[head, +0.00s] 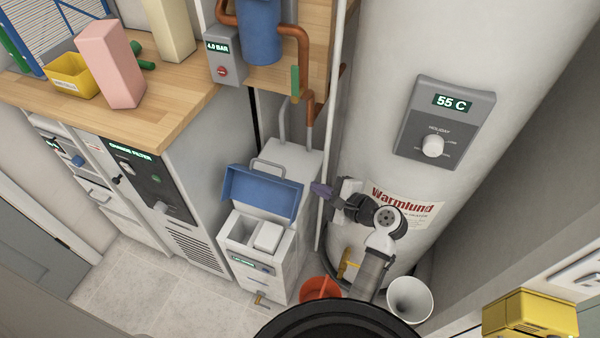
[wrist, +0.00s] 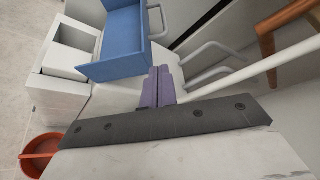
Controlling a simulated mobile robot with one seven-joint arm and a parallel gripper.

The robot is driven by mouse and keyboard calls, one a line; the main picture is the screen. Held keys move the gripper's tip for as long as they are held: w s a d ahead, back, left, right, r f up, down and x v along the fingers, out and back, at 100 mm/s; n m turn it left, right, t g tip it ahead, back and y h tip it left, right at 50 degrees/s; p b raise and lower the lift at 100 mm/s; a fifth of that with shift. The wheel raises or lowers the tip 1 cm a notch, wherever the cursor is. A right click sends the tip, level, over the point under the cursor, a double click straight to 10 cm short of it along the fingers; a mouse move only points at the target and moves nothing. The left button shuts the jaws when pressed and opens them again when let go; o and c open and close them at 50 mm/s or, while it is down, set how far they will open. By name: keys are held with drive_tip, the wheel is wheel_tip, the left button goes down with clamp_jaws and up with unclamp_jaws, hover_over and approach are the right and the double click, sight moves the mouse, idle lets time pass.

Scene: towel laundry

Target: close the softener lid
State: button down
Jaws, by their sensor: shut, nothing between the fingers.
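The softener (head: 268,282) is a white cabinet on the floor with a small green display on its front. Its blue lid (head: 262,193) stands open, tilted up at the back of the opening, so the compartments inside show. In the wrist view the lid (wrist: 118,42) is at the upper left, above the softener's white body (wrist: 58,95). My gripper (head: 320,189) is just right of the lid in the head view, its purple fingers shut and empty. In the wrist view the fingertips (wrist: 158,72) are close to the lid's lower right edge; contact cannot be told.
A white tank (head: 385,90) with a dial panel stands right of the softener, close to my arm. A thin white pipe (head: 328,130) rises behind my gripper. A red bucket (head: 320,289) and a white bucket (head: 411,300) stand on the floor. A wooden counter (head: 150,118) is at left.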

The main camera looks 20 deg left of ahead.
drive_tip(key=p+x, duration=0.1)
drive_tip(key=x, duration=0.9)
drive_tip(key=shift+s+a, duration=0.1)
idle(0.3)
